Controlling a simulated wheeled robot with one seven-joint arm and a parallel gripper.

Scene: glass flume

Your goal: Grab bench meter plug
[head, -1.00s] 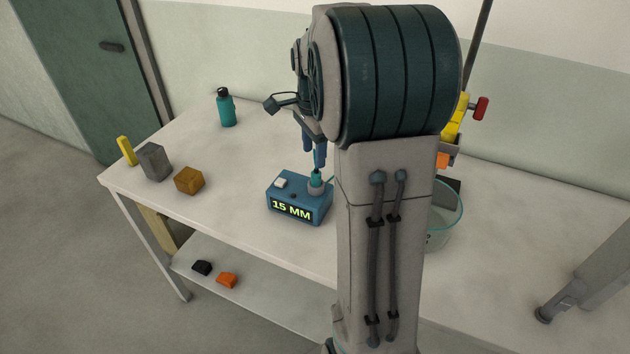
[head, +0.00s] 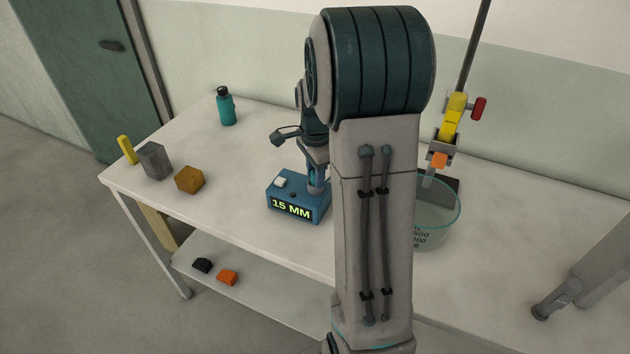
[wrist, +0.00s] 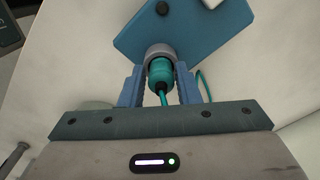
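The bench meter (head: 297,207) is a blue box on the table with a lit "15 MM" display; it also shows in the wrist view (wrist: 200,30). Its teal plug (wrist: 160,75) sits in a round grey socket (wrist: 160,50), with a thin teal cable trailing from it. My gripper (wrist: 160,84) is open, with one blue finger on each side of the plug and narrow gaps between. In the head view my gripper (head: 316,178) is down at the meter's top and mostly hides the plug.
A glass beaker (head: 436,215) stands right of my arm, near a yellow clamp (head: 453,118) on a rod. A teal bottle (head: 226,106), grey block (head: 154,161), brown block (head: 189,180) and yellow piece (head: 126,150) stand to the left. Table between blocks and meter is clear.

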